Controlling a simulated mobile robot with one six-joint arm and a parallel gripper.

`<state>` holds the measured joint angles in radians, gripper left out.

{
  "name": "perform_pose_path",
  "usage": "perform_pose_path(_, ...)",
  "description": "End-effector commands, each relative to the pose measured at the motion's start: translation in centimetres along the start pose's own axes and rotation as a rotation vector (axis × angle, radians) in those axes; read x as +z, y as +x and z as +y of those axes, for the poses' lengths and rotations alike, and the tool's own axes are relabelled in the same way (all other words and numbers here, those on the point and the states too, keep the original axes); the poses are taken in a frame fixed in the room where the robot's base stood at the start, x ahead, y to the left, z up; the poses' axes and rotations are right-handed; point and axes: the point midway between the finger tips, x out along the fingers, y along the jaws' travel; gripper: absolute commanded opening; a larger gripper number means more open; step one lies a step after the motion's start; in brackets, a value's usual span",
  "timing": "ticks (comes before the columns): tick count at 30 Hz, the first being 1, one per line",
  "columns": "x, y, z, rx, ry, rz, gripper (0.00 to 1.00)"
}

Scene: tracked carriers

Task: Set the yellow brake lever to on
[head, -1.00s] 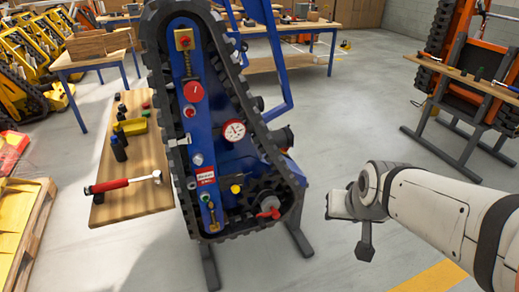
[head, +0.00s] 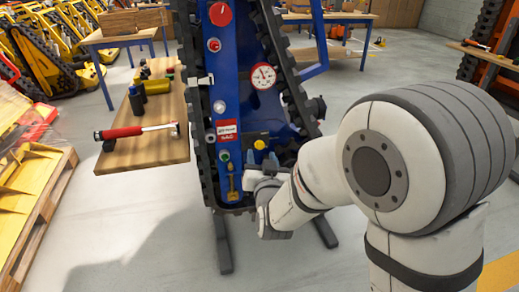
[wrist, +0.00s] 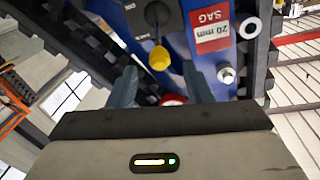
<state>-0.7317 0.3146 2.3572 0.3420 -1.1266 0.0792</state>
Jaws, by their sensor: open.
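The yellow brake lever (head: 260,144) is a small yellow knob low on the blue panel of the tracked carrier. In the wrist view, its yellow end (wrist: 159,57) hangs from a round black hub (wrist: 150,18). The small marks beside the hub are too small to read. My gripper (head: 262,158) is in front of the panel, just below the lever. In the wrist view, my gripper (wrist: 161,72) is open, with one finger on each side of the yellow end in the picture. I cannot tell whether either touches it.
A red label (head: 227,131), a gauge (head: 263,76) and a red knob (head: 220,13) sit on the panel. Black track (head: 199,130) borders it.

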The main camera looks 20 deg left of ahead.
Motion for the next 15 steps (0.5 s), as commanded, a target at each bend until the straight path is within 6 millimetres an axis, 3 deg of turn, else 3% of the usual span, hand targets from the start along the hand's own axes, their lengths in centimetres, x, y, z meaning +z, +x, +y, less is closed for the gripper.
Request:
perform_pose_path(9,0.0,5.0,0.1,0.001,0.000,-0.001,0.45)
perform_pose_path(15,-0.1,6.6,0.1,0.001,0.000,-0.002,0.45)
